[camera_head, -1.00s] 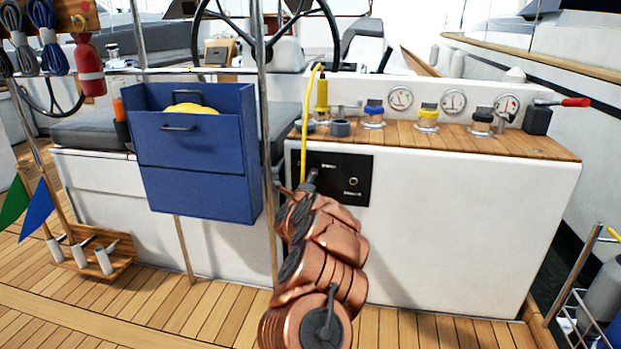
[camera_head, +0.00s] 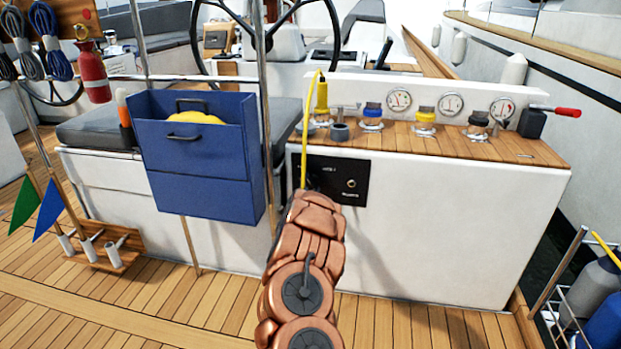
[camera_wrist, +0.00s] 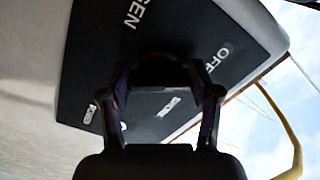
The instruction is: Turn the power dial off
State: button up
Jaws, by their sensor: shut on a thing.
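The black power panel (camera_head: 352,170) is on the front of the white cabinet in the head view; a small round knob (camera_head: 351,183) shows on its right part. In the wrist view the panel (camera_wrist: 85,50) is seen close up and tilted, with the white labels "GEN" (camera_wrist: 132,12) and "OFF" (camera_wrist: 217,58). My gripper (camera_wrist: 160,80) is shut on the dark dial (camera_wrist: 160,72) at the panel, one finger on each side. The dial is dark on dark, so which way it points I cannot tell.
A yellow cable (camera_head: 304,140) hangs down beside the panel, close to my arm. A blue box (camera_head: 200,185) and a steel post (camera_head: 265,110) stand to the left. Gauges (camera_head: 451,104) and capped fittings line the wooden counter (camera_head: 520,155) above.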

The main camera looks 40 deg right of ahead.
jog(key=shift+n+p, duration=0.95)
jog(key=shift+n, duration=0.05)
jog(key=o, duration=1.1)
jog(key=shift+o, duration=0.2)
jog(key=shift+s, duration=0.1)
jog(key=v, duration=1.2)
